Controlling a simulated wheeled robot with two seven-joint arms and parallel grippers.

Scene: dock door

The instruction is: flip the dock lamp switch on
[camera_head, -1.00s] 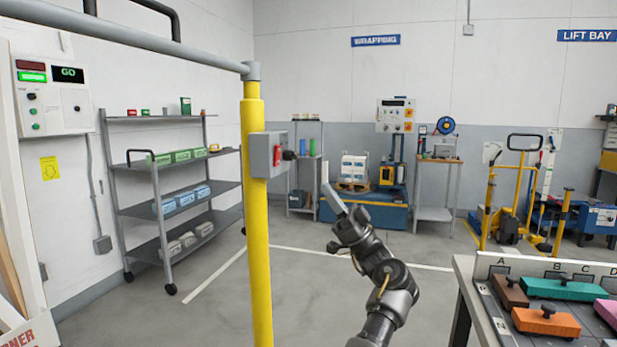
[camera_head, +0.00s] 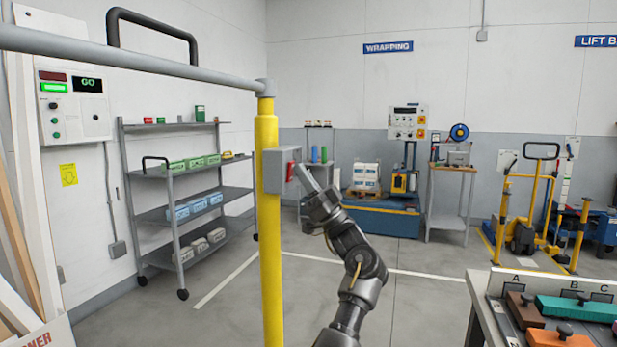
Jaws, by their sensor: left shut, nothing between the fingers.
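A grey box (camera_head: 272,172) is fixed to the yellow post, with a red switch part (camera_head: 290,171) on its right-hand face. I cannot read any label on it, nor tell which way the switch stands. My left gripper (camera_head: 300,169) is shut and empty. Its tips point up and left and overlap the right edge of the box beside the red part. I cannot tell whether they touch it. The black knob on the box is hidden now. My right gripper is not in view.
The yellow post (camera_head: 271,240) carries a grey rail (camera_head: 150,58) to the left. A control panel (camera_head: 75,103) with a lit GO display hangs on the left wall. A grey shelf rack (camera_head: 190,205) stands behind. A table (camera_head: 481,300) with coloured blocks is at lower right.

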